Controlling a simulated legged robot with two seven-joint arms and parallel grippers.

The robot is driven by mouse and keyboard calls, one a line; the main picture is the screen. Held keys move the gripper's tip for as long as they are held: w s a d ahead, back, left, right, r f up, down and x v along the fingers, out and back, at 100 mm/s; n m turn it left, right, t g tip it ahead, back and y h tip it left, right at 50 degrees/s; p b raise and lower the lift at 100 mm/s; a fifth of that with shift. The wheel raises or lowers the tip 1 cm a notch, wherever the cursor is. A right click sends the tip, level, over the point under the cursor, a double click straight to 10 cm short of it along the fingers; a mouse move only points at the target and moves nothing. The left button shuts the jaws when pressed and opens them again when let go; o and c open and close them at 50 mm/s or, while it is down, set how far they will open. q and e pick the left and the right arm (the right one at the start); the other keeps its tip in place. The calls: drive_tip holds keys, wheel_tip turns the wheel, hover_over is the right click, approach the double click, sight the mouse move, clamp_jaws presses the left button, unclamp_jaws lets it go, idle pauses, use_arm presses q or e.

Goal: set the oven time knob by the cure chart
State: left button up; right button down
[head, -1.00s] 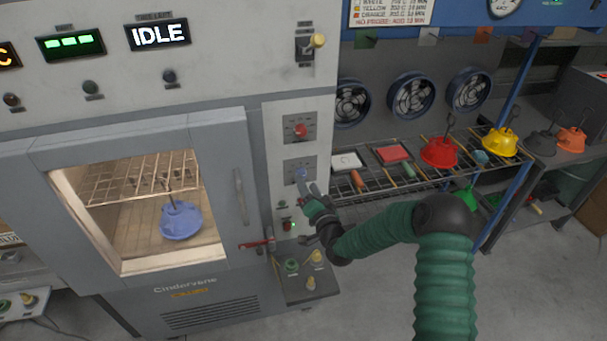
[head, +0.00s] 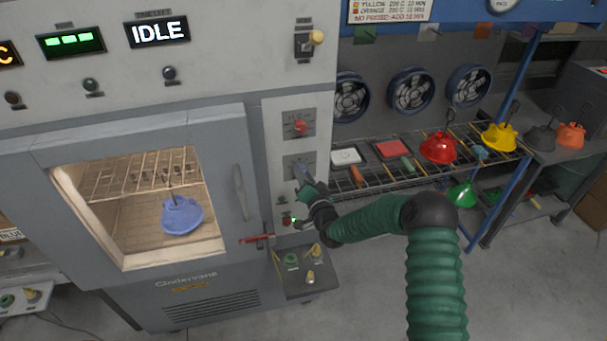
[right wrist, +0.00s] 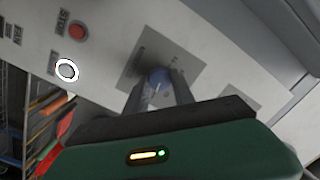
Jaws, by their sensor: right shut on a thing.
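The oven (head: 222,140) stands at the left with its control strip to the right of the door. A red knob (head: 299,127) sits on the upper dial plate. A blue knob is on the lower dial plate (head: 290,161); it shows between my fingers in the right wrist view (right wrist: 159,77). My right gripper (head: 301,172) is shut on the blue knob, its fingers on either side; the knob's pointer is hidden. The cure chart (head: 391,9) is at the top, partly cut off, with small text. The oven display (head: 158,31) reads IDLE. My left gripper is not in view.
A blue hood (head: 181,215) hangs inside the oven behind the window. A red hood (head: 438,147), yellow hood (head: 499,137) and green hood (head: 462,195) are at the rack (head: 380,181) on the right. A red-handled latch (head: 257,239) sticks out below the door handle.

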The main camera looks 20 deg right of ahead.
drive_tip(key=shift+d, duration=0.1)
drive_tip(key=shift+r+n+g+b, duration=0.1)
drive_tip(key=shift+n+g+b, duration=0.2)
drive_tip(key=shift+n+b, duration=3.25)
drive_tip(key=shift+n, duration=0.35)
drive_tip(key=c, duration=1.1)
unclamp_jaws()
